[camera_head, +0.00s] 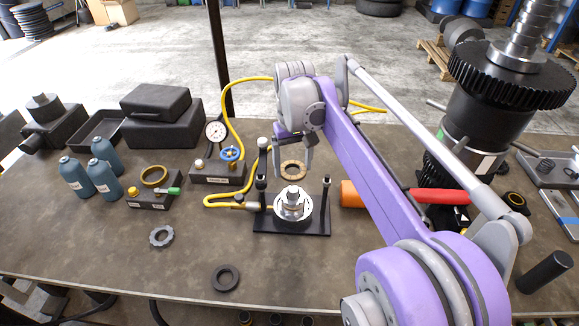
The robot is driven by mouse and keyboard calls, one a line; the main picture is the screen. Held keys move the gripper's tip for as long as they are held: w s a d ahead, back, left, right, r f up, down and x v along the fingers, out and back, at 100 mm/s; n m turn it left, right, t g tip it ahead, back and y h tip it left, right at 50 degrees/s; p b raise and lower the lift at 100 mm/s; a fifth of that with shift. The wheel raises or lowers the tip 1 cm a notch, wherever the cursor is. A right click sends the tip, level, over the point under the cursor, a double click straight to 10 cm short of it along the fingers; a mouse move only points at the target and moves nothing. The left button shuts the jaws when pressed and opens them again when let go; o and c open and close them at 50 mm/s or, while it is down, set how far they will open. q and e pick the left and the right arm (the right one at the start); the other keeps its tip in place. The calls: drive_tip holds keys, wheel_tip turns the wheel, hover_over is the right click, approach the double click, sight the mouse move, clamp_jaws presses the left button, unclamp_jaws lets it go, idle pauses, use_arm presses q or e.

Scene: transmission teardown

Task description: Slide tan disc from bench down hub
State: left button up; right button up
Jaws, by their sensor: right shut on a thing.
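The tan disc (293,178), a flat ring with a central hole, shows between the fingers of my right gripper (292,168). The fingers point down and are shut on its outer edge. The hub (292,203) is a stepped silver metal piece standing upright on a black fixture plate (318,222). In the picture, the disc sits just above the hub's top and apart from it. The exact height of the disc over the bench is hard to tell. My left gripper is not in view.
Black posts stand on the fixture beside the hub. A gauge block with a blue valve (229,154) and yellow hose is at left. A grey toothed ring (161,236) and black ring (225,278) lie on the open front bench.

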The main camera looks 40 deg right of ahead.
drive_tip(key=shift+d, duration=0.1)
drive_tip(key=shift+s+f+b, duration=0.15)
drive_tip(key=shift+f+b, duration=0.2)
drive_tip(key=shift+f, duration=0.3)
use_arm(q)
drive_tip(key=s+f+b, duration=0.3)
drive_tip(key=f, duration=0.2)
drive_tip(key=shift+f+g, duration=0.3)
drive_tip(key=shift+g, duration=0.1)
use_arm(e)
drive_tip(key=shift+f, duration=3.35)
drive_tip(key=o, duration=1.3)
drive_tip(key=shift+o, duration=0.2)
wheel_tip(320, 180, up, 11)
wheel_tip(320, 180, up, 7)
drive_tip(key=p, duration=0.4)
hover_over(293, 189)
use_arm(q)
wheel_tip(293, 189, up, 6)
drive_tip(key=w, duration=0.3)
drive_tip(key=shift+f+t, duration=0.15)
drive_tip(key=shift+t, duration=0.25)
use_arm(e)
drive_tip(key=shift+s+f, duration=0.1)
